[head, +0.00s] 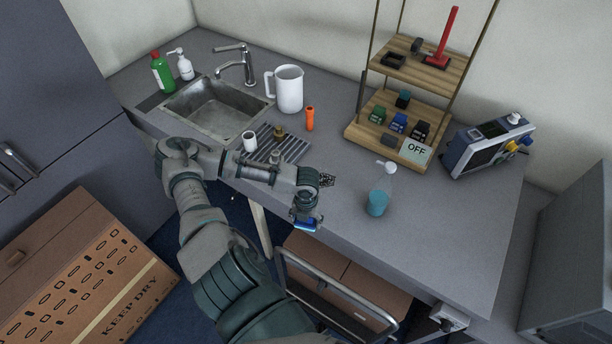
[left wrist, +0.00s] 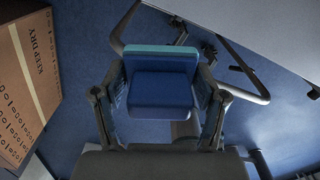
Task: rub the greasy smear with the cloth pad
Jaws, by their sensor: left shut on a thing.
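My left gripper (head: 306,205) is shut on the cloth pad (head: 305,225), a blue block with a teal strip along one edge. In the left wrist view the pad (left wrist: 162,88) sits between the two fingers of the gripper (left wrist: 162,100), with blue floor behind it. In the head view the pad is at the table's front edge; whether it touches the table I cannot tell. My right gripper is not in view.
A spray bottle (head: 378,202) with blue liquid stands on the table (head: 440,225) right of my gripper. Behind are an orange marker-like thing (head: 310,118), a white jug (head: 288,88), a sink (head: 215,103) and a wooden shelf (head: 385,143). A metal-framed cart (head: 345,275) stands below the edge.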

